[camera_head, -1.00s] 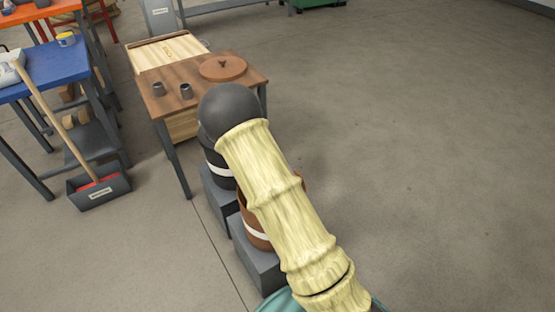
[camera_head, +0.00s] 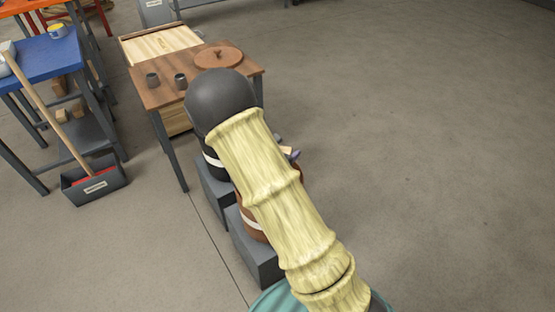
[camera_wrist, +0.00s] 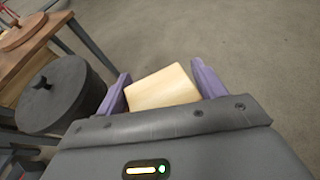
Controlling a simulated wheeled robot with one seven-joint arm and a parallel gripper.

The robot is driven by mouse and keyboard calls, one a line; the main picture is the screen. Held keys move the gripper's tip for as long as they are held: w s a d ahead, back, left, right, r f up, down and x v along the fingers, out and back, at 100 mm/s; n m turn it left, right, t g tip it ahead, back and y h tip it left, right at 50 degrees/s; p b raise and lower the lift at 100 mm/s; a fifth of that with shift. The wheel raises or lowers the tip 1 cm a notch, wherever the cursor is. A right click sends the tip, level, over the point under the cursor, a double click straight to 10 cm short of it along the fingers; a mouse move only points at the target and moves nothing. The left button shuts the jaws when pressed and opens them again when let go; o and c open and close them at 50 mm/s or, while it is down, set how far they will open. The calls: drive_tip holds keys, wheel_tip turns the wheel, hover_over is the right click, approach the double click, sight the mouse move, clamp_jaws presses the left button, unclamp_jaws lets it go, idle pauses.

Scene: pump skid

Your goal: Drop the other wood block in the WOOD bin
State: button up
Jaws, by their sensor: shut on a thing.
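My gripper (camera_wrist: 160,88) is shut on a pale wood block (camera_wrist: 163,86), which sits tilted between the purple fingers. In the head view the block (camera_head: 287,150) and a purple fingertip just show past my yellow-sleeved arm. A brown bin (camera_head: 250,224) with a white band stands on a grey block, largely hidden behind my arm. No bin label reads as WOOD in these frames. A black bin stands behind it; its black lid (camera_wrist: 65,95) shows at left in the wrist view. The block is over or near the brown bin; I cannot tell exactly.
A brown wooden table (camera_head: 160,92) holds a round brown lid (camera_head: 218,57) and two dark cups. A blue table (camera_head: 40,62) stands left, with small wooden pieces (camera_head: 62,115) below. A teal rim (camera_head: 268,300) shows at the bottom. The floor at right is clear.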

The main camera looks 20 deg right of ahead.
drive_tip(key=shift+s+a+f+m+g+h+b, duration=0.15)
drive_tip(key=shift+a+f+m+g+h+b, duration=0.2)
drive_tip(key=shift+m+g+h, duration=0.35)
drive_tip(key=shift+s+a+f+m+g+h, duration=0.4)
drive_tip(key=shift+a+m+g, duration=0.25)
drive_tip(key=shift+m, duration=0.25)
drive_tip(key=shift+d+f+b, duration=0.1)
drive_tip(key=shift+d+b, duration=0.05)
drive_tip(key=shift+b, duration=0.15)
wheel_tip(320, 180, down, 6)
drive_tip(key=b, duration=0.4)
drive_tip(key=shift+b, duration=0.4)
drive_tip(key=o, duration=1.1)
drive_tip(key=shift+c, duration=0.2)
